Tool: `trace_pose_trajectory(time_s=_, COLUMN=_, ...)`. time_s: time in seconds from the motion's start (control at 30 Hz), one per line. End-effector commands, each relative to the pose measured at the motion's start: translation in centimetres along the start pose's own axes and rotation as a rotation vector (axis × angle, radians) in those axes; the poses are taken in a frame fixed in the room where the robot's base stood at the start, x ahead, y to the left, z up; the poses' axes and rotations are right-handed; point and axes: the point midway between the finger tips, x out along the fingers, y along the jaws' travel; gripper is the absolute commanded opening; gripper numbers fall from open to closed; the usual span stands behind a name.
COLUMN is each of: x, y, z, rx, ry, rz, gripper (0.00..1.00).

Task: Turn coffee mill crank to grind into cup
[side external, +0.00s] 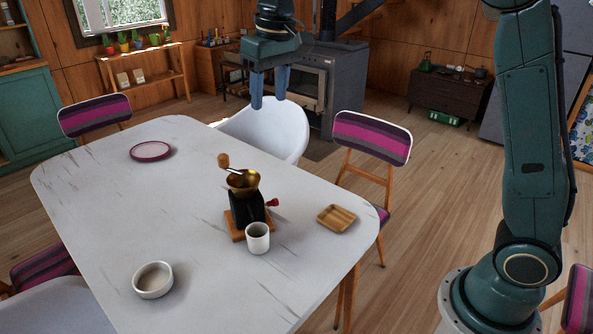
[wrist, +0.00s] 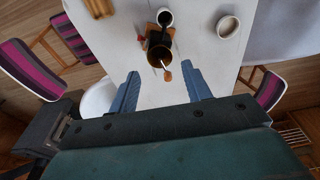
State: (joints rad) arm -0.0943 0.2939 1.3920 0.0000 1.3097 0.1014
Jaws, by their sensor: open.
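The coffee mill (side external: 251,208) stands upright on a wooden base on the white table, with a brass hopper (side external: 243,181) on top. Its crank ends in a wooden knob (side external: 223,160) that points to the far left in the side view. A white cup (side external: 257,238) stands at the mill's front. The wrist view shows the hopper (wrist: 159,55), the crank knob (wrist: 168,76) and the cup (wrist: 165,18). My gripper (side external: 269,100) is open and empty, high above the table's far side, apart from the mill. In the wrist view its fingers (wrist: 164,92) are spread, with the knob beyond them.
A white bowl (side external: 153,280), a pink plate (side external: 150,151) and a small wooden tray (side external: 337,217) sit on the table (side external: 100,220), apart from the mill. A red knob (side external: 272,203) sticks out of the mill's right side. Chairs surround the table.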

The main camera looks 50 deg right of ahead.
Motion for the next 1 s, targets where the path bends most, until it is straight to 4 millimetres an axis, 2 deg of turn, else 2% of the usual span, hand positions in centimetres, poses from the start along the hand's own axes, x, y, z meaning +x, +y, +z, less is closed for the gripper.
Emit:
trace_pose_trajectory(time_s=0.23, x=-0.7, y=0.3, z=1.2, rx=0.0, ry=0.015, rz=-0.001, gripper=0.49)
trace_pose_trajectory(time_s=0.77, x=-1.0, y=0.4, z=1.6, rx=-0.001, ry=0.02, rz=-0.001, gripper=0.49)
trace_pose_trajectory(time_s=1.0, x=-2.1, y=0.9, z=3.7, rx=-0.002, ry=0.046, rz=-0.002, gripper=0.49)
